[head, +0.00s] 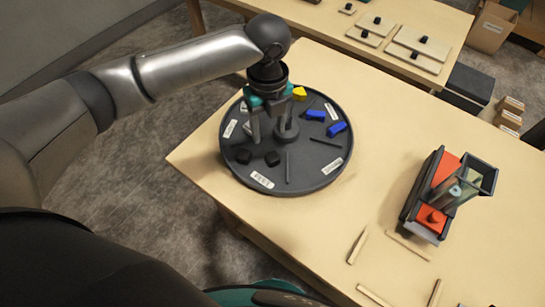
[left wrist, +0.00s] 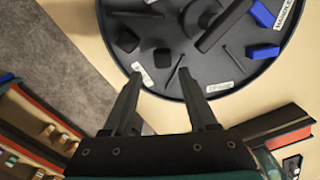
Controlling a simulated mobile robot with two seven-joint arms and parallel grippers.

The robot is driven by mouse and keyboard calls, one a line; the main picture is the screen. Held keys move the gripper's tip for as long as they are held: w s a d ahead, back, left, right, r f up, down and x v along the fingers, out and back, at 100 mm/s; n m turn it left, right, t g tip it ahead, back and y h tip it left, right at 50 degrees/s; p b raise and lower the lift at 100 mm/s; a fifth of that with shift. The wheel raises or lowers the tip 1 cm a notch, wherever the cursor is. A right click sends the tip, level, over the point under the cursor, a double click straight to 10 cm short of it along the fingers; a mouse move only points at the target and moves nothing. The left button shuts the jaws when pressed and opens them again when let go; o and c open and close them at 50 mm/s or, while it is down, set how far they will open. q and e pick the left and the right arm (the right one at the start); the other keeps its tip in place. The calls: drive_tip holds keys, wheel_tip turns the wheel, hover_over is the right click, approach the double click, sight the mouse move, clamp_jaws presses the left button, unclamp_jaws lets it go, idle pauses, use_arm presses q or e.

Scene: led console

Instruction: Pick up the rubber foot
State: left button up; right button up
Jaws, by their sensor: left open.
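Two small black blocks, which look like rubber feet, lie on the round dark tray (head: 318,181) near its front left: the left block (head: 243,156) and the right block (head: 272,158). In the left wrist view, black blocks show beyond the fingertips, one at centre (left wrist: 162,57) and one farther to the upper left (left wrist: 127,40). My left gripper (head: 268,138) is open and empty over the tray, fingers pointing down, close to the blocks. It also shows in the left wrist view (left wrist: 160,76). My right gripper is not in view.
The tray also holds blue pieces (head: 336,129), a yellow piece (head: 299,93), thin dark rods (head: 288,168) and a central post. A red and black console (head: 431,219) stands to the right, with wooden strips (head: 357,247) near it. The table between is clear.

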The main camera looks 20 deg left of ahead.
sight(271, 155)
use_arm(q)
drive_tip(key=f, duration=0.3)
drive_tip(key=f+b, duration=0.1)
drive_tip(key=f, duration=0.5)
drive_tip(key=shift+d+f, duration=0.15)
drive_tip(key=shift+d, duration=0.1)
clamp_jaws()
